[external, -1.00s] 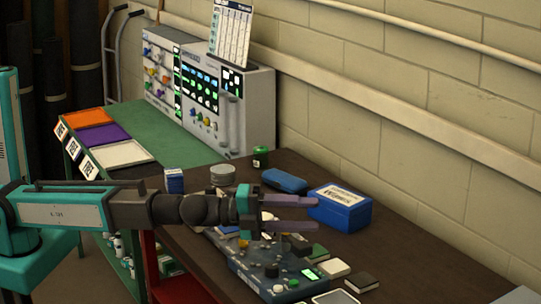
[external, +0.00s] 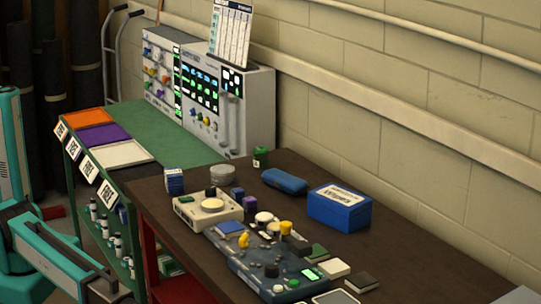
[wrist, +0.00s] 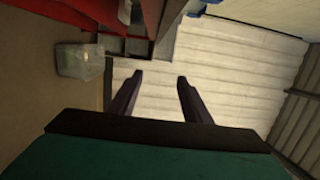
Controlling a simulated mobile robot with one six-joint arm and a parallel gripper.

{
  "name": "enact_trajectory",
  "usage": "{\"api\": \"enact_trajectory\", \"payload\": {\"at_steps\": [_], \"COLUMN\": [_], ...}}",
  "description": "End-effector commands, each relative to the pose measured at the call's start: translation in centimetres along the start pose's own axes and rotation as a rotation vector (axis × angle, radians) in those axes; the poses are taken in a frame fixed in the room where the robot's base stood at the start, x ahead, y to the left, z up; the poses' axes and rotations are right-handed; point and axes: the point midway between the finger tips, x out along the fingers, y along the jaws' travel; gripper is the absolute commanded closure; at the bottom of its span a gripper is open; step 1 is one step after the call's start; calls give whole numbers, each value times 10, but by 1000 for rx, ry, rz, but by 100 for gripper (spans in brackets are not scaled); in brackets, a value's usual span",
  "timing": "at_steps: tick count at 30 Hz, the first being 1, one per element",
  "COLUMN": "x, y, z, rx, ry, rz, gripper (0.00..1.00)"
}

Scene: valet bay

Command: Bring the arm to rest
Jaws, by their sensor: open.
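My gripper (wrist: 160,100) shows in the wrist view with its two dark fingers apart and nothing between them. It faces a pale ribbed wall or shutter. In the external view my arm (external: 62,262) is folded low at the lower left, beside the benches, and the gripper itself is outside that picture. No part of the arm is over the dark bench top (external: 400,238).
The dark bench holds a blue box (external: 338,210), a blue case (external: 284,181), a cream device (external: 207,209) and a dark blue control panel (external: 262,262). A green bench (external: 175,150) with coloured trays adjoins it. A clear bin (wrist: 78,60) shows in the wrist view.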

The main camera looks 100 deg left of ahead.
Motion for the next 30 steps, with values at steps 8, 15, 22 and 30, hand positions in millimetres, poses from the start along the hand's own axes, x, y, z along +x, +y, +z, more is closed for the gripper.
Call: {"api": "enact_trajectory", "payload": {"at_steps": [8, 15, 22, 30], "x": [-40, -108, -195, -317], "y": [86, 162, 225, 282], "z": [54, 119, 158, 166], "rx": [-279, -513, -720, -953], "ry": [-207, -486, -764, -1095], "rz": [188, 372, 542, 743], "gripper": [56, 56, 56, 56]}}
